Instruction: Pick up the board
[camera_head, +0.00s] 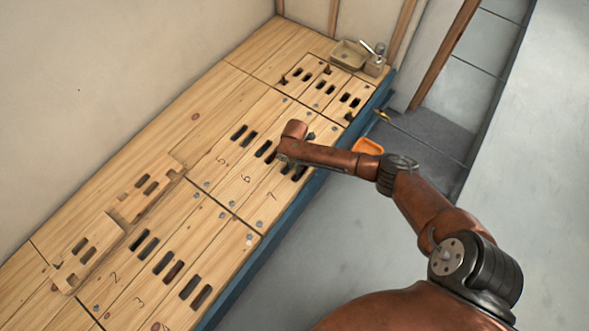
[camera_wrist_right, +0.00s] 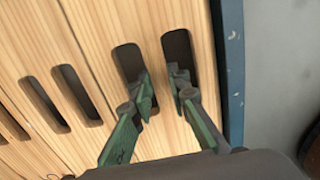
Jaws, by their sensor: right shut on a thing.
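The board marked 7 (camera_head: 270,197) is a light wooden plank with two dark slots, on the right edge of the wooden floor. My right gripper (camera_head: 290,163) is over its slots, partly hidden by my own arm. In the right wrist view, the green-grey fingers (camera_wrist_right: 163,98) reach into the two slots and are shut on the strip of the board (camera_wrist_right: 156,72) between them. The board looks level with its neighbours; I cannot tell whether it is raised. My left gripper is not in view.
Boards marked 5, 6 (camera_head: 243,180), 2 and 3 (camera_head: 140,300) lie alongside. Two slotted pieces (camera_head: 83,252) (camera_head: 146,187) lie on the left. A beige basin (camera_head: 348,55) stands at the far end. A blue edge (camera_head: 275,235) borders the grey floor; an orange object (camera_head: 368,146) is beyond it.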

